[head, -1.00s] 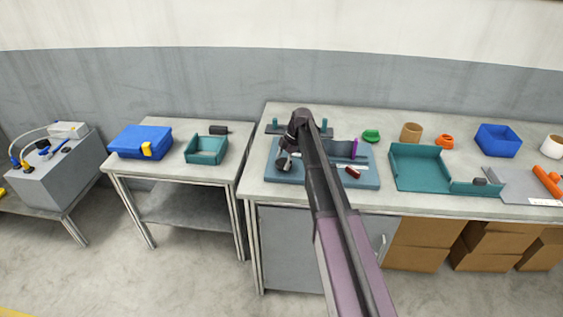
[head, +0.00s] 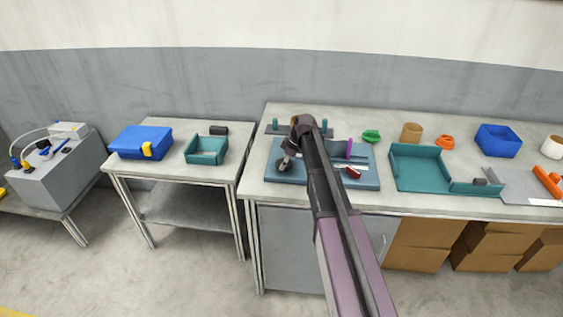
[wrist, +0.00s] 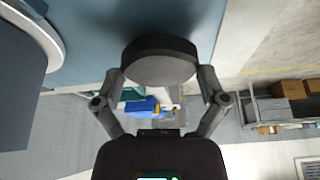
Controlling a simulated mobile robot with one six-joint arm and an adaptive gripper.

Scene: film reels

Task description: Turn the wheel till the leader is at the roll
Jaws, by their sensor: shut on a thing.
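My gripper (wrist: 160,72) is shut on a dark round knob (wrist: 158,58), with a finger on either side of it in the wrist view. In the head view my gripper (head: 285,164) is low over the left part of the blue rig plate (head: 365,184). A thin purple upright piece (head: 349,149), perhaps the leader, stands right of my arm. A dark red piece (head: 353,172) lies in front of it. A disc with a pale rim (wrist: 52,38) shows at the upper left of the wrist view. My arm hides the rig's middle, and I cannot make out the roll.
A teal tray (head: 408,181) stands just right of the rig. A green piece (head: 371,136), a tan cylinder (head: 411,133), an orange piece (head: 445,142) and a blue bin (head: 498,141) are on the bench. A side table left holds a blue case (head: 140,142) and teal box (head: 206,151).

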